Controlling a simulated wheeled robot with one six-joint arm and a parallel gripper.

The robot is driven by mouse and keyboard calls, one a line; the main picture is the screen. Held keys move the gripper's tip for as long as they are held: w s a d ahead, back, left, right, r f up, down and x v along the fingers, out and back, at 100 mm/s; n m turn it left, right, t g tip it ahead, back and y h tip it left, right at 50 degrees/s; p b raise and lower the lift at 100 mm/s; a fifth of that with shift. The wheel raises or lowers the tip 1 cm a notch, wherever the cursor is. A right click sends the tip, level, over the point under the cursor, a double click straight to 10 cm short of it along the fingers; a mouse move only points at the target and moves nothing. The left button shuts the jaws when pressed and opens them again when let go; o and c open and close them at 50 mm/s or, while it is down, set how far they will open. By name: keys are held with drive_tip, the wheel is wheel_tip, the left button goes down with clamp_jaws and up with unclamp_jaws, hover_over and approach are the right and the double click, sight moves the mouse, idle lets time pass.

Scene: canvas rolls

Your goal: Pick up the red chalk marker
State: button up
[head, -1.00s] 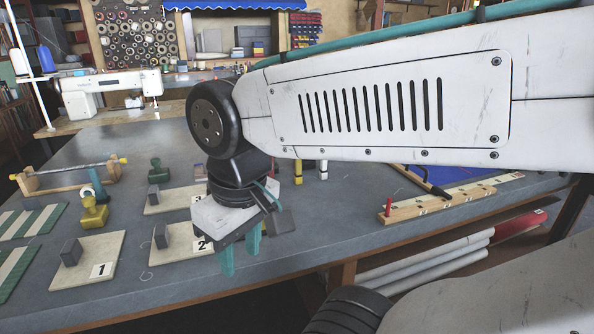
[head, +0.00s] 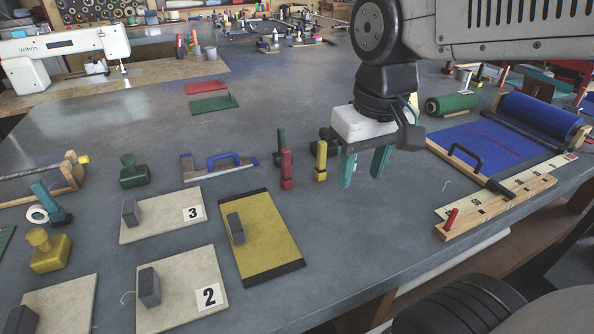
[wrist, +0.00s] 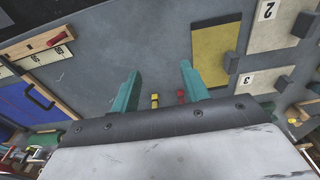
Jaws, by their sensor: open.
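In the wrist view the red marker (wrist: 181,96) and yellow marker (wrist: 155,100) show between the bases of my open fingers (wrist: 160,72). The green marker is not clear there.
A yellow board (head: 262,238) and numbered plates (head: 190,290) with grey blocks lie front left. A blue-handled tool (head: 218,168) lies left of the markers. A wooden rail (head: 495,208) with a red peg and a blue sheet (head: 480,145) lie right.

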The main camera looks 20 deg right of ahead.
drive_tip(key=w+a, duration=0.1)
drive_tip(key=w, duration=1.2)
drive_tip(key=g, duration=0.1)
hover_over(285, 149)
drive_tip(key=f, duration=0.6)
drive_tip(key=shift+s+f, duration=0.3)
drive_tip(key=shift+s, duration=0.05)
drive_tip(key=f, duration=0.6)
drive_tip(key=shift+w+f, duration=0.2)
drive_tip(key=shift+f, duration=0.6)
clamp_jaws()
